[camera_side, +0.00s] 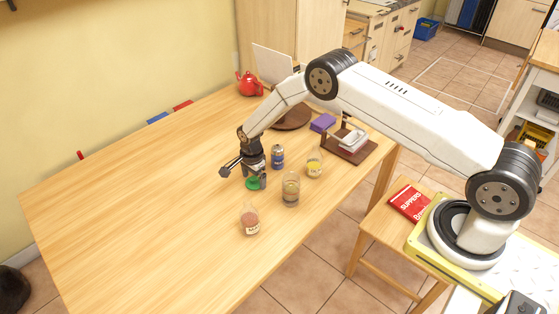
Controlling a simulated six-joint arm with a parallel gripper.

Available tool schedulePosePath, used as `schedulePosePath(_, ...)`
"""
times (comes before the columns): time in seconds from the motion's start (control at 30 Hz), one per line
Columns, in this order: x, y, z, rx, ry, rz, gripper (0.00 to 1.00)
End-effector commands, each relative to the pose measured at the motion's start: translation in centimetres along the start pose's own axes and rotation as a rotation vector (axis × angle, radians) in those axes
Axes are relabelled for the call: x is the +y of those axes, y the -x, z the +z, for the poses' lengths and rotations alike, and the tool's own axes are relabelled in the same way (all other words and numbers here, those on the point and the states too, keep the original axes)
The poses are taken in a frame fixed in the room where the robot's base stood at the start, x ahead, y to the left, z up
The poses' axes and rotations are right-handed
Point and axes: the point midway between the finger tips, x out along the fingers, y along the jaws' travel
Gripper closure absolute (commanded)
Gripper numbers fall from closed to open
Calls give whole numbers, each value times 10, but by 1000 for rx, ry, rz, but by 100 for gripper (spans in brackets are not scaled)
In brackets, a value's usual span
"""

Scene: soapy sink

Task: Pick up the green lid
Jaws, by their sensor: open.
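The green lid (253,184) lies on the wooden table, small and round, partly hidden by my gripper. My gripper (243,181) is open and points down right over the lid, with one finger to its left and one in front of its right side. I cannot tell whether a finger touches the lid.
A blue can (278,157) stands close to the right of my gripper. Glass jars stand nearby: one with yellow contents (314,164), one brownish (291,190), one reddish (250,220). A red teapot (249,84) stands at the back. The table's left half (120,200) is clear.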

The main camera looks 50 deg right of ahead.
Motion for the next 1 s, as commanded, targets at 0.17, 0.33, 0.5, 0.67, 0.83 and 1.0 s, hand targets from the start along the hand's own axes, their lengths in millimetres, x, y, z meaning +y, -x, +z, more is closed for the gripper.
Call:
schedulePosePath(0.17,0,-4,0,0,0,-1,0)
schedulePosePath(0.33,0,-4,0,0,0,-1,0)
schedulePosePath(0.5,0,-4,0,0,0,-1,0)
schedulePosePath(0.67,0,-4,0,0,0,-1,25)
schedulePosePath(0.83,0,-3,0,0,0,-1,75)
schedulePosePath(1.0,0,-3,0,0,0,-1,75)
